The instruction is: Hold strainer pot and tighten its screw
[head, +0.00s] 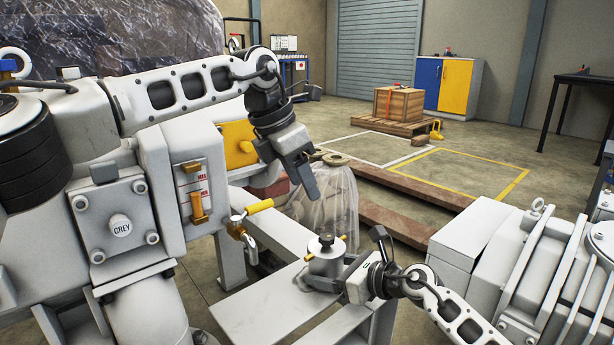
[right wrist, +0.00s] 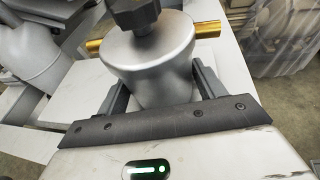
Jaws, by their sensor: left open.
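The strainer pot (head: 322,262) is a grey metal cup with a brass pipe through it, on the light bench at the lower middle. Its screw is a dark knob (head: 327,239) standing on top. In the right wrist view the pot (right wrist: 150,65) and the knob (right wrist: 135,14) show close up. My right gripper (head: 325,280) has its fingers on both sides of the pot body and appears shut on it; the contact faces are partly hidden. My left gripper (head: 308,175) is open and empty, above and left of the pot, pointing down.
A grey machine with a yellow-handled valve (head: 258,207) stands left of the pot. The light bench (head: 262,308) lies under the pot. A plastic-wrapped item (head: 335,200) stands behind it. A wooden crate (head: 398,104) and a blue-yellow cabinet (head: 447,85) are far back.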

